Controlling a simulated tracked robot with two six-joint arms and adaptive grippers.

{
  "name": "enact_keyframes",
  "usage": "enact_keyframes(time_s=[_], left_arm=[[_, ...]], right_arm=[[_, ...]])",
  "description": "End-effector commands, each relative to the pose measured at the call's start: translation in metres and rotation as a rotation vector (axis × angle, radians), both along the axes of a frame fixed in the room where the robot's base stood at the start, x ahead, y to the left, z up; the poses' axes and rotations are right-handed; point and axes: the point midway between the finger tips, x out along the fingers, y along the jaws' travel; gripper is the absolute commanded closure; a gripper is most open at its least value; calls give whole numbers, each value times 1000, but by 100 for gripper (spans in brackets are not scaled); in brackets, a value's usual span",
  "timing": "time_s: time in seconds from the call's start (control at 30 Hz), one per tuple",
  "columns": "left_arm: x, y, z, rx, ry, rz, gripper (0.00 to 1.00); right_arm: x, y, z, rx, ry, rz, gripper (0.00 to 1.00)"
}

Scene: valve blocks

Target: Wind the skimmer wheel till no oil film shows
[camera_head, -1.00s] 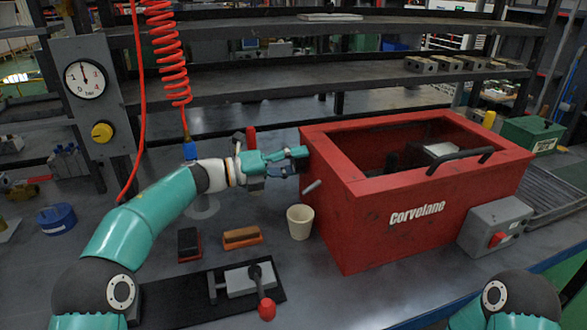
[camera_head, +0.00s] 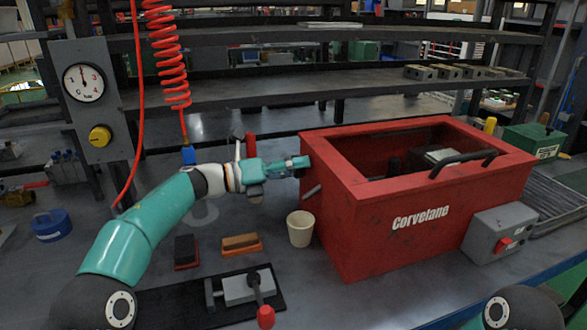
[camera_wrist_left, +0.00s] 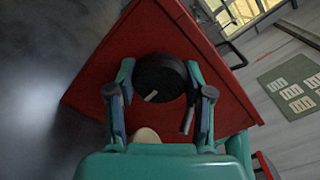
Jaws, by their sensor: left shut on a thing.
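A red tank (camera_head: 430,220) marked "Corvelane" stands on the bench. My left gripper (camera_head: 297,165) is at its left wall, fingers pointing at it. In the left wrist view a black round wheel (camera_wrist_left: 160,77) with a small pale mark on its face sits between the fingers, and the gripper is shut on it. The gripper hides the wheel in the head view. A short grey spout (camera_head: 312,192) sticks out of that wall, above a cream cup (camera_head: 300,228). The tank's inside is dark; I cannot tell whether an oil film shows. My right gripper is out of view.
A grey switch box (camera_head: 498,234) with a red switch is on the tank's front. Two small blocks, one dark (camera_head: 186,251) and one brown (camera_head: 241,244), and a clamp (camera_head: 247,287) lie left of the cup. A red coiled hose (camera_head: 168,55) hangs behind my left arm.

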Motion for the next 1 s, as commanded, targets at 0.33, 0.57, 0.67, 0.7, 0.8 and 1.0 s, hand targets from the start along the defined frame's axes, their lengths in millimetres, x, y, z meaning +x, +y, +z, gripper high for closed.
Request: enact_keyframes(time_s=[0.33,0.57,0.67,0.7,0.8,1.0], left_arm=[[-1,-3,-5,5,7,-8,24],[-1,-1,-3,4,4,-3,24],[-1,2,-2,4,4,-2,24],[-1,4,-2,3,5,-1,24],[-4,14,-2,3,5,-1,24],[-15,49,-3,3,5,1,24]], right_arm=[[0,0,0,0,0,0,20],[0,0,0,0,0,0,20],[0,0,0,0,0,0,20],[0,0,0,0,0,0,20],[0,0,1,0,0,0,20],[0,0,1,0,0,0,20]])
